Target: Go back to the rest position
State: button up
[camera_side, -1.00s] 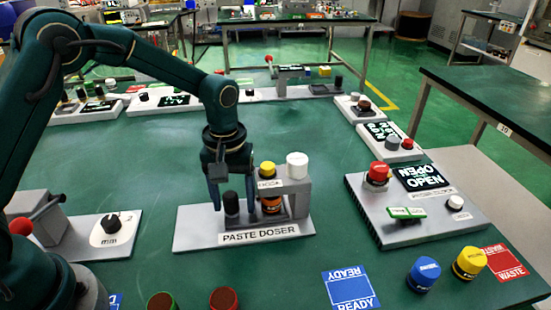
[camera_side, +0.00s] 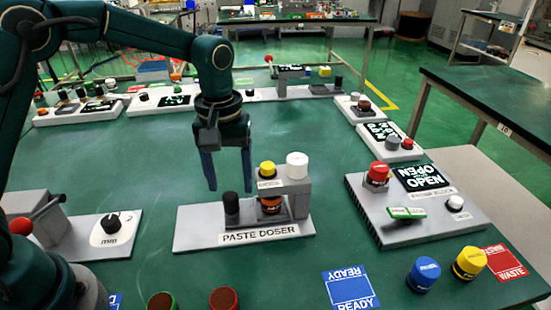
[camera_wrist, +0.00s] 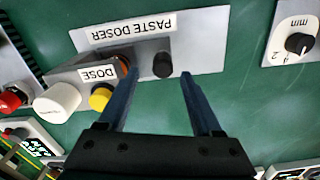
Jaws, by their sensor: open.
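My gripper (camera_side: 228,170) is open and empty, above and slightly behind the paste doser (camera_side: 190,228) in the side view. Its two dark blue fingers point down, with clear space between them. The paste doser is a grey base with a black knob (camera_side: 231,208), a yellow button (camera_side: 267,170) and a white cap (camera_side: 297,164). In the wrist view, the black knob (camera_wrist: 162,64) lies ahead of the open fingertips (camera_wrist: 158,75). An orange-banded jar (camera_side: 271,205) stands in the doser, partly hidden.
A panel with a red button (camera_side: 377,173) and an OPEN display stands to the right. Blue (camera_side: 423,274) and yellow (camera_side: 469,263) jars stand at the front right. A dial box (camera_side: 113,229) is at the left. Several white panels line the back. The mid-table behind the doser is clear.

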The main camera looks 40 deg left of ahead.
jog(key=s+a+r+m+t, duration=0.1)
jog(key=s+r+m+t, duration=0.1)
jog(key=s, duration=0.6)
jog(key=s+a+r+m+t, duration=0.2)
jog(key=s+r+m+t, duration=0.1)
jog(key=s+r, duration=0.3)
jog(key=shift+s+a+m, duration=0.3)
jog(key=shift+s+m, duration=0.4)
jog(key=shift+s, duration=0.25)
dwell(0.7)
